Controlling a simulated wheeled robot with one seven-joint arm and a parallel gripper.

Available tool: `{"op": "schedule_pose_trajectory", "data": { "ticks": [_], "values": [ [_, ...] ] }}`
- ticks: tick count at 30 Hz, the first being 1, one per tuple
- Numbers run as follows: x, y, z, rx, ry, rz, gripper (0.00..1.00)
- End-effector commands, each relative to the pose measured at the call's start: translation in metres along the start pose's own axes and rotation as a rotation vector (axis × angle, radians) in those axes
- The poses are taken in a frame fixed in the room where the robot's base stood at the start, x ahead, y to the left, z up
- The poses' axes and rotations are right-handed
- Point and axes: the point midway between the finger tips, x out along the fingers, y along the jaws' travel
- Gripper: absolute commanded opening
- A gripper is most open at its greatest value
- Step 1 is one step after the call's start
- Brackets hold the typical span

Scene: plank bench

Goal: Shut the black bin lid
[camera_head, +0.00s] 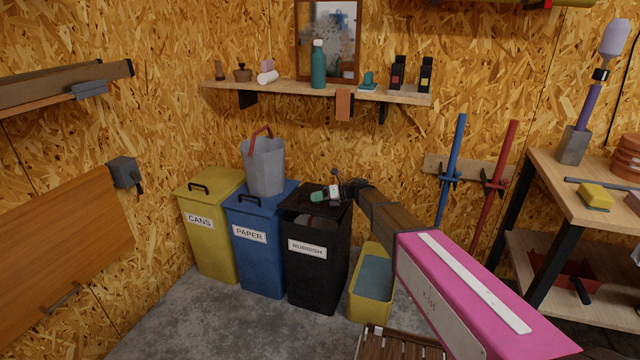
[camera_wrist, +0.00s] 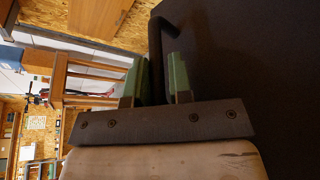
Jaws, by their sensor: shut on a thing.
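The black bin (camera_head: 318,262), labelled RUBBISH, stands on the floor at the right end of a row of bins. In the head view my gripper (camera_head: 319,195) is at the top of this bin, with its green fingertips over the lid area. In the wrist view the green fingers (camera_wrist: 158,80) are on either side of the dark lid handle (camera_wrist: 163,28) and shut on it. The black lid's surface (camera_wrist: 250,70) fills the right side of that view. My gripper and arm hide part of the bin top, so the lid's exact angle is hard to tell.
A blue PAPER bin (camera_head: 256,262) with a grey bucket (camera_head: 264,168) on its lid stands just left. A yellow CANS bin (camera_head: 213,250) is farther left. A yellow tub (camera_head: 371,295) stands right of the black bin. A wall shelf (camera_head: 290,90) hangs above.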

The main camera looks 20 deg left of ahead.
Motion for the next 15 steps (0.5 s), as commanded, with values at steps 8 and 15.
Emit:
{"op": "schedule_pose_trajectory", "data": {
  "ticks": [8,15],
  "values": [
    [0.013,-0.010,-0.038,-0.123,0.010,-0.041,0.00],
    [0.017,-0.018,-0.048,-0.171,0.010,-0.061,0.00]
  ]
}}
